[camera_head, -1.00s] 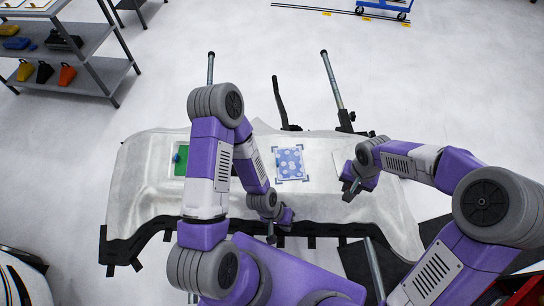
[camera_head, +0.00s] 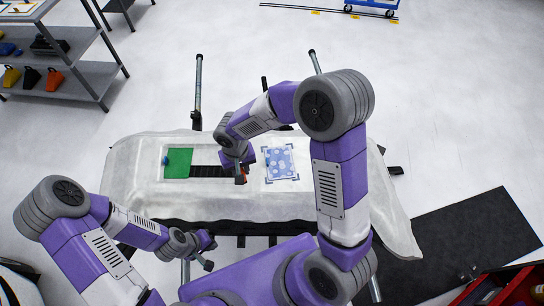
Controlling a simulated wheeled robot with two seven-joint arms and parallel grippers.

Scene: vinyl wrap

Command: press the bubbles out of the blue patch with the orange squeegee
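The blue patch (camera_head: 280,163), light blue with pale round bubbles, lies flat on the white panel (camera_head: 280,208), inside dark corner marks. My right arm reaches over the panel, and its gripper (camera_head: 240,174) is low, just left of the patch, at the end of a dark strip. A small orange-red bit shows at its fingertips. It may be the orange squeegee, but it is too small to be sure, and the finger gap is hidden. My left gripper (camera_head: 208,254) is in front of the panel's near edge, away from the patch, with its fingers apart and nothing visible between them.
A green rectangle (camera_head: 178,163) with a small blue item lies on the panel's left part, beside the dark strip (camera_head: 207,171). Grey shelves (camera_head: 85,80) with coloured items stand at the far left. A black mat (camera_head: 460,240) and a red tool box (camera_head: 500,290) are at the right.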

